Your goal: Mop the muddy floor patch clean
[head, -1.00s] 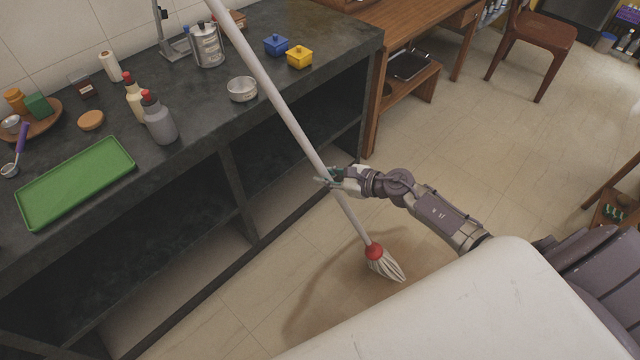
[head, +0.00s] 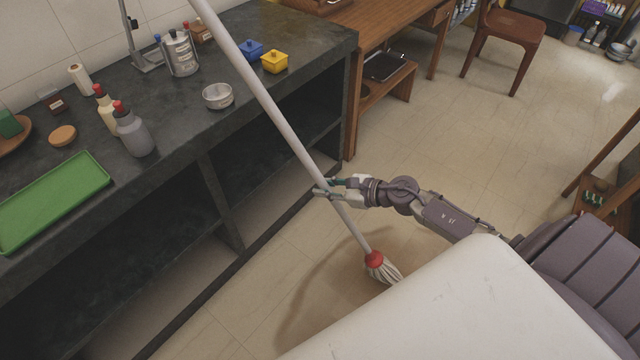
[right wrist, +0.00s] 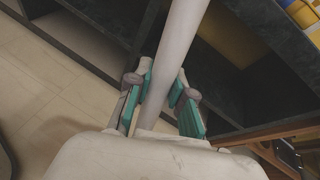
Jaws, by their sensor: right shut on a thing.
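The mop has a long white handle (head: 262,92), a red collar and a white string head (head: 386,270). It leans with its top toward the upper left, and the head is down at the floor, partly hidden by my white body. My right gripper (head: 328,190) is shut around the lower part of the handle. In the right wrist view the teal-padded fingers (right wrist: 160,88) sit on both sides of the handle (right wrist: 180,45). A faint brownish area (head: 322,268) lies on the floor left of the mop head; I cannot tell mud from shadow. My left gripper is out of view.
A dark counter (head: 190,105) stands at left, with a green tray (head: 52,200), bottles, a metal bowl (head: 217,96) and a steel canister (head: 181,54). A wooden desk (head: 385,30) and chair (head: 505,40) are behind. Tiled floor is open right of the desk.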

